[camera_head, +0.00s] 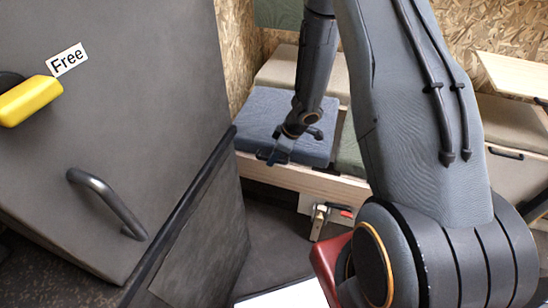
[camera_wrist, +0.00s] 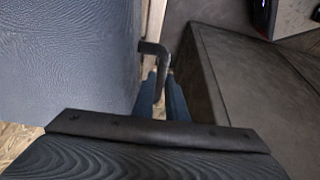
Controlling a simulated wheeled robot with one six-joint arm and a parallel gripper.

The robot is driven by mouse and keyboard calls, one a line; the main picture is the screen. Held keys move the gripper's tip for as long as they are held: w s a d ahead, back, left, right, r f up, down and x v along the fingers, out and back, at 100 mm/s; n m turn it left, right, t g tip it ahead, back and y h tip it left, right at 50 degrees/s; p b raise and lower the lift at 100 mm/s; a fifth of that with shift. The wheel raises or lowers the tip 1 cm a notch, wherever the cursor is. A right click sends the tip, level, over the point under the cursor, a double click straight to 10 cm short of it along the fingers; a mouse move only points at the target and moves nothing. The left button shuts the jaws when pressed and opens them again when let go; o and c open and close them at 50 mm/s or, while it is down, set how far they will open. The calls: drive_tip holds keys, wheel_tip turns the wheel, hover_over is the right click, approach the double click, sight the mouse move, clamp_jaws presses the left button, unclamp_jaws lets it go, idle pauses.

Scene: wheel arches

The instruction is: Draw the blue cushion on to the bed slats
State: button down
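The blue cushion (camera_head: 255,112) lies flat on a wooden bench. In the wrist view its blue-grey face (camera_wrist: 70,60) fills the upper left. My gripper (camera_head: 277,152) points down at the cushion's front edge. In the wrist view its two narrow bluish fingers (camera_wrist: 163,98) sit close together, beside the cushion's edge. A dark hooked piece (camera_wrist: 154,47) runs from that edge down between the fingers. I cannot tell whether they grip it or only stand around it. I cannot make out bed slats as such; the pale wooden front edge (camera_head: 310,182) of the bench shows.
A green cushion (camera_head: 350,152) lies right of the blue one, partly behind my arm. Beige cushions (camera_head: 284,68) lie behind. A dark panel (camera_head: 120,110) with a curved handle and a yellow latch marked "Free" stands at left. A brass latch (camera_head: 319,221) is below the bench edge.

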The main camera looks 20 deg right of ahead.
drive_tip(key=shift+w+d+p, duration=0.15)
drive_tip(key=shift+w+p, duration=0.65)
drive_tip(key=shift+w, duration=0.1)
drive_tip(key=c, duration=1.7)
unclamp_jaws()
drive_tip(key=shift+a, duration=0.2)
drive_tip(key=shift+r, duration=0.1)
drive_tip(key=p+v, duration=0.1)
drive_tip(key=v, duration=0.6)
drive_tip(key=shift+s+r+p, duration=0.15)
drive_tip(key=shift+r+p, duration=0.2)
